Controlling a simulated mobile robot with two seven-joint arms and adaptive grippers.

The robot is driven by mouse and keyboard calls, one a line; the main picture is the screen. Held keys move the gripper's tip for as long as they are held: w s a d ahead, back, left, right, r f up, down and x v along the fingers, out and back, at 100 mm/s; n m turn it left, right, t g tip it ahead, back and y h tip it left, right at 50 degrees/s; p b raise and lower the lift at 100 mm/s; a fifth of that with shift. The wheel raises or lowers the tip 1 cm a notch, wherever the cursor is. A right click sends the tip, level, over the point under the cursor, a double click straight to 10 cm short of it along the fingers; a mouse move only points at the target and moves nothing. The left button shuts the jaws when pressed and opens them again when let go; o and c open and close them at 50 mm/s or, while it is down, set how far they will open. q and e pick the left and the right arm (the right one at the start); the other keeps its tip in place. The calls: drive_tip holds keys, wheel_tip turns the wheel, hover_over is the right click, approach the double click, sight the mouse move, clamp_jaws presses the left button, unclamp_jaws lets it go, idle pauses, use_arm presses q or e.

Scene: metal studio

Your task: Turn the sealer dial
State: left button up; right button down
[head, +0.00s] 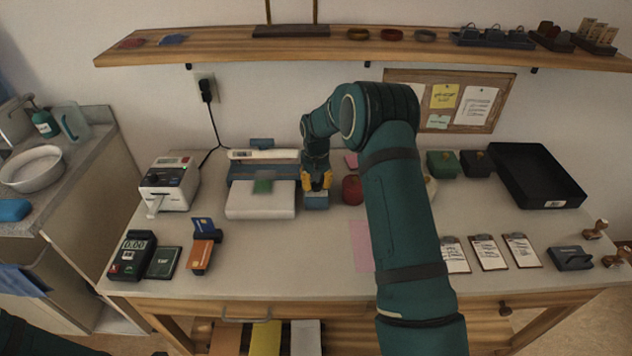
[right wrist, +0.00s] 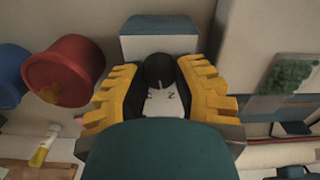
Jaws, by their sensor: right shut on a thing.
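The sealer (head: 236,171) is a blue machine with a white top bar and a white front shelf, left of the middle of the bench. Its blue control box (head: 317,203) sits at its right end and also shows in the right wrist view (right wrist: 158,40). The dial (right wrist: 159,70) is a black round knob with a pale pointer line above a white numbered plate. My right gripper (head: 317,184) points down at the box, its yellow ridged fingers (right wrist: 160,88) shut on the dial from both sides. In the head view it hides the dial.
A green-marked packet (head: 263,187) lies on the sealer. A red round container (head: 352,190) stands close to the right of my gripper. A label printer (head: 170,182) stands left, a black tray (head: 537,175) back right.

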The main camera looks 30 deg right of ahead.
drive_tip(key=m+p, duration=0.1)
drive_tip(key=m, duration=0.4)
drive_tip(key=shift+s+f, duration=0.1)
drive_tip(key=shift+s, duration=0.05)
drive_tip(key=shift+m, duration=1.2)
drive_tip(key=c, duration=0.7)
unclamp_jaws()
drive_tip(key=shift+d, duration=0.1)
drive_tip(key=shift+r, duration=0.45)
wheel_tip(320, 180, up, 11)
